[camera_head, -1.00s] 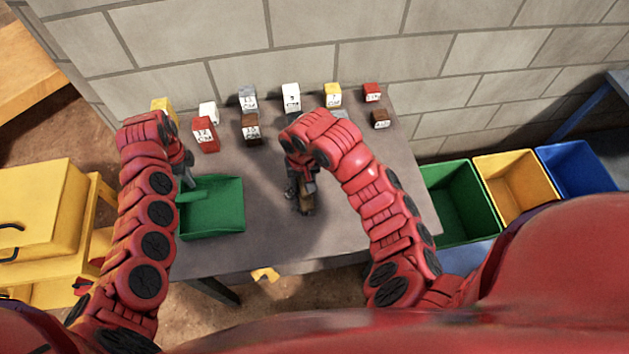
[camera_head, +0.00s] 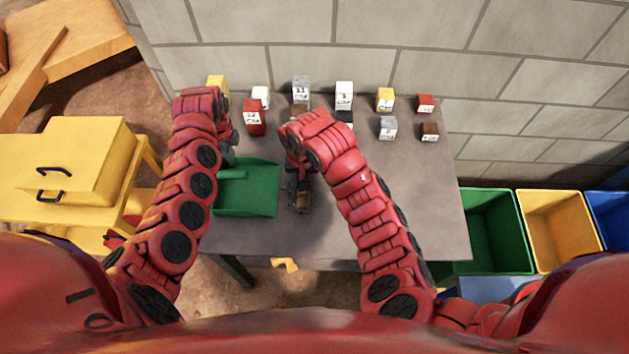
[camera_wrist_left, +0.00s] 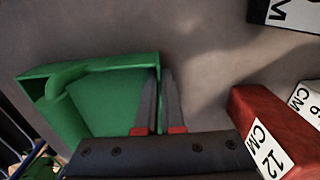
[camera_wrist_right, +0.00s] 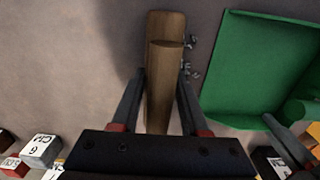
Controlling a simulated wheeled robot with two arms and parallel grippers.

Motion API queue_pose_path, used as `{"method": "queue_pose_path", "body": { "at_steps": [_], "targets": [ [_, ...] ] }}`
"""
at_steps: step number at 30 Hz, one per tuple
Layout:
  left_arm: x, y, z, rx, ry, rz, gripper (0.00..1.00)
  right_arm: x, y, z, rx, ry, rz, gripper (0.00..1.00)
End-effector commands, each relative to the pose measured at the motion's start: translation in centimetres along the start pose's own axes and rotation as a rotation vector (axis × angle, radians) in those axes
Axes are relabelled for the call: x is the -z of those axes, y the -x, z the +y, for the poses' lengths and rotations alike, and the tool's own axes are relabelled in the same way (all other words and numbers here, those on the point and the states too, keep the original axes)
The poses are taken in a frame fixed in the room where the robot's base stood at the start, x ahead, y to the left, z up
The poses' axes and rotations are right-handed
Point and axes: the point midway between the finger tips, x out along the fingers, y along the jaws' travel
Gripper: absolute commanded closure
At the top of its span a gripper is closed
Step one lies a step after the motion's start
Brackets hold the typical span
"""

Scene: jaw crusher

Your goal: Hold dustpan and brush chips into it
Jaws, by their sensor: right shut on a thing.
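The green dustpan (camera_head: 258,192) lies on the grey table, left of centre. My left gripper (camera_head: 228,150) is at its far left side. In the left wrist view its fingers (camera_wrist_left: 162,95) are close together with the dustpan's wall (camera_wrist_left: 157,68) between them. My right gripper (camera_wrist_right: 162,105) is shut on a brown wooden brush (camera_wrist_right: 165,60), and the brush also shows in the head view (camera_head: 301,200), just right of the dustpan. A few small grey chips (camera_wrist_right: 187,70) lie beside the brush, on its dustpan side. The brush's bristles are hidden.
Several labelled blocks, such as a red one (camera_head: 254,118) and a white one (camera_head: 344,95), stand along the table's back by the block wall. Green (camera_head: 490,230), yellow (camera_head: 556,230) and blue bins stand right of the table (camera_head: 440,215). A yellow cabinet (camera_head: 65,165) stands left.

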Motion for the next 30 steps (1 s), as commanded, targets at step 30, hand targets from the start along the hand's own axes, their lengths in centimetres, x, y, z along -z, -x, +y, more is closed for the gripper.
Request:
{"method": "queue_pose_path", "body": {
  "at_steps": [30],
  "targets": [
    [0.0, 0.0, 0.0, 0.000, 0.000, 0.000, 1.00, -0.3, -0.2, -5.7, -0.001, 0.002, -0.009, 1.00]
  ]
}}
